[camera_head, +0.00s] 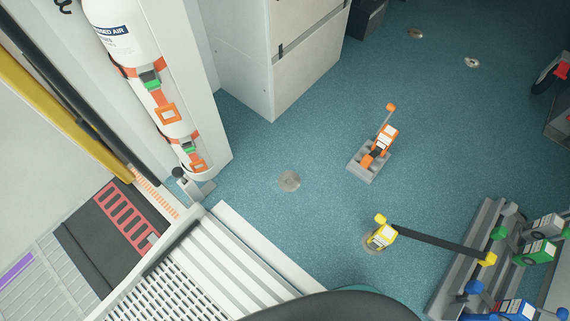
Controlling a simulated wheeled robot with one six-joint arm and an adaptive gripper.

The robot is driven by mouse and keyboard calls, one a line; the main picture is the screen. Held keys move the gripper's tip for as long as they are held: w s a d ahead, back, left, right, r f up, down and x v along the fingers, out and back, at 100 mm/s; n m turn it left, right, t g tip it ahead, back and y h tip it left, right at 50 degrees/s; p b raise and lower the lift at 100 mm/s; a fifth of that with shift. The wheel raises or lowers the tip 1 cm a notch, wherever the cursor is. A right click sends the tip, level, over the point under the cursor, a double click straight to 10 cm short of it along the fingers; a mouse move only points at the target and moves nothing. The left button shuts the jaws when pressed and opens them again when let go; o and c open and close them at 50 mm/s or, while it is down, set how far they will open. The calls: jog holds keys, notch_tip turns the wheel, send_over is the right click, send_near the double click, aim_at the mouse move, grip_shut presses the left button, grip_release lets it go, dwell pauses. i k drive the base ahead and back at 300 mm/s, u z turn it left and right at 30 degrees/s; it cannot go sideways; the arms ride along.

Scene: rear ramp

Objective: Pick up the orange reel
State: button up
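The orange reel (382,140) has a pale label on its side and stands in a grey base (364,170) on the blue-green floor, right of the middle of the view. A short grey strap or arm rises from it to a small orange end piece (391,107). Nothing touches the reel from above. My gripper is not in view, so its state and its distance from the reel do not show.
A yellow reel (381,238) lies nearer, its dark strap (435,242) stretched right to a grey rack (470,245) with green and blue reels. White cabinets (290,60) stand behind left. A ramp (210,260) and strapped cylinder (150,80) are left. Floor around the orange reel is clear.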

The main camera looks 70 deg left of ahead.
aim_at(387, 137)
jog(key=u, duration=1.75)
jog(key=k, duration=0.6)
jog(key=u, duration=0.5)
jog(key=i, duration=1.2)
jog(key=z, duration=0.8)
